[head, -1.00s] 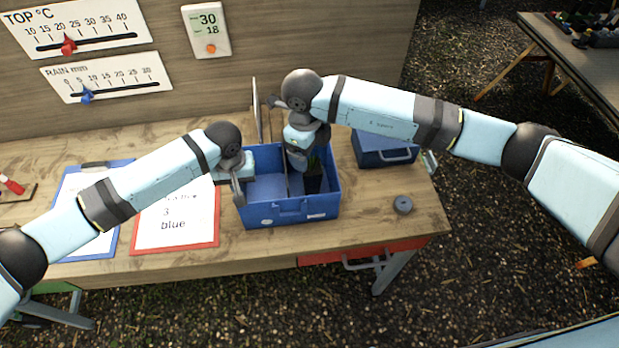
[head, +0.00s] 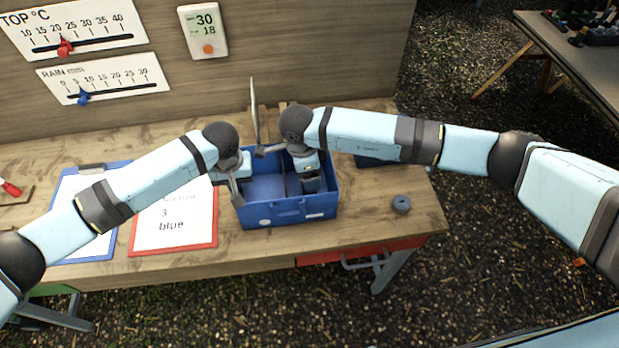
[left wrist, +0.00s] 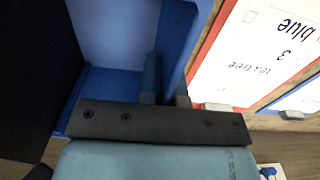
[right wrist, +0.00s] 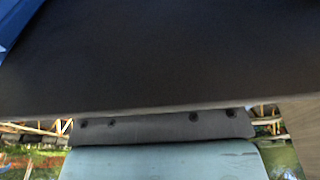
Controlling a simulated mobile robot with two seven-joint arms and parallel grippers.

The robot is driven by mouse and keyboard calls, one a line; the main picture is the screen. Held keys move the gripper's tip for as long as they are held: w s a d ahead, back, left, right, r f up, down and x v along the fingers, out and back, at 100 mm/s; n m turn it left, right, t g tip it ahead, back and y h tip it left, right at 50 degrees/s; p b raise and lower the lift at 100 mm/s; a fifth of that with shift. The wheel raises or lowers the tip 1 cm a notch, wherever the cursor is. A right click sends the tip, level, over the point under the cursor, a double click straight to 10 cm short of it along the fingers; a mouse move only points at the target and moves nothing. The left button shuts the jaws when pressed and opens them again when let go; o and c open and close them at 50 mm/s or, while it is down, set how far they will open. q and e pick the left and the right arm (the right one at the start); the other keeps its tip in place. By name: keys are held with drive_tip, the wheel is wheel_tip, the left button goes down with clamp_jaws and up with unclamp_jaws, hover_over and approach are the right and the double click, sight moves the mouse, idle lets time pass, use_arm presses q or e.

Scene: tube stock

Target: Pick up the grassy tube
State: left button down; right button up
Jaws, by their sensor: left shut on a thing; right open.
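A blue two-compartment box (head: 275,214) stands on the bench. My left gripper (head: 236,188) is shut on its left wall; the left wrist view shows one finger inside and one outside that wall (left wrist: 172,45). My right gripper (head: 311,184) is open, low in the right compartment. No grassy tube can be made out now; my right arm and gripper cover most of that compartment. A large dark surface (right wrist: 160,55) fills the right wrist view, too close to identify. The left compartment looks empty.
A grey ring (head: 401,204) lies on the bench right of the box. A blue case (head: 375,161) behind it is mostly hidden by my right arm. A red-framed clipboard (head: 172,232) lies to the left. A thin upright panel (head: 254,110) stands behind the box.

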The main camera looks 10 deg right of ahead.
drive_tip(key=shift+d+f, duration=0.2)
drive_tip(key=shift+f, duration=0.9)
drive_tip(key=c, duration=1.1)
wheel_tip(320, 180, up, 10)
drive_tip(key=shift+r, duration=0.1)
use_arm(q)
drive_tip(key=c, duration=1.2)
unclamp_jaws()
drive_tip(key=shift+r, duration=0.1)
wheel_tip(320, 180, up, 12)
drive_tip(key=shift+f, duration=0.1)
